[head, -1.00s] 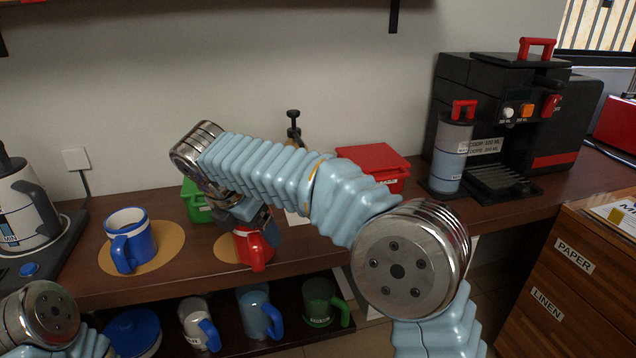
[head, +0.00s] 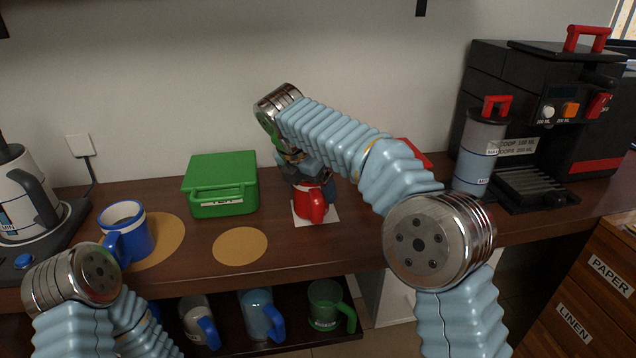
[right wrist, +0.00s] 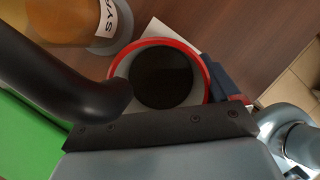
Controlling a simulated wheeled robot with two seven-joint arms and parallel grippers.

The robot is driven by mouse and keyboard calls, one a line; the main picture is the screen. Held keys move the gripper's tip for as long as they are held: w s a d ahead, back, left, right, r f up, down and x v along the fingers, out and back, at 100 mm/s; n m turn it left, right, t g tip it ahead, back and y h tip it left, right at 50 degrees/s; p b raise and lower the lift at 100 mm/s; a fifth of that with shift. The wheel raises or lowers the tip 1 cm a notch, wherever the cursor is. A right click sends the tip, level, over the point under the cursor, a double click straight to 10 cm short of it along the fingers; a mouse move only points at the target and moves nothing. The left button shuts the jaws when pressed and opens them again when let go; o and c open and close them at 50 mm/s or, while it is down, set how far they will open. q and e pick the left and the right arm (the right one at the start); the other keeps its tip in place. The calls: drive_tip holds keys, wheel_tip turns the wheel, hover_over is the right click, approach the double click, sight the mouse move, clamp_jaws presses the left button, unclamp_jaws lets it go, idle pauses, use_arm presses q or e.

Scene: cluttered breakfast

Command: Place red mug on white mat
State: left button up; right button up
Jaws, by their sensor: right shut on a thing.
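The red mug (head: 312,205) is upright over the white mat (head: 331,215) in the head view; I cannot tell whether its base touches the mat. My right gripper (head: 308,178) is shut on the mug near its upper part, partly hidden by my own arm. In the right wrist view, the mug's red rim (right wrist: 206,72) surrounds a dark inside, with a blue finger beside it. A pale corner of the mat (right wrist: 158,29) shows behind the rim. My left arm is at the lower left, but its gripper is out of view.
A green box (head: 221,187) stands left of the mat, near an empty round cork mat (head: 240,246). A blue mug (head: 126,232) sits farther left. An amber bottle (right wrist: 72,18) is close to the red mug. The coffee machine (head: 545,110) stands right.

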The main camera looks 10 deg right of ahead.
drive_tip(key=shift+w+d, duration=0.3)
drive_tip(key=shift+w, duration=0.05)
drive_tip(key=shift+f, duration=0.25)
drive_tip(key=shift+s, duration=0.1)
drive_tip(key=o, duration=1.1)
drive_tip(key=shift+f, duration=0.2)
drive_tip(key=shift+o, duration=0.2)
drive_tip(key=v, duration=0.7)
drive_tip(key=shift+r, duration=0.35)
drive_tip(key=shift+s, duration=0.1)
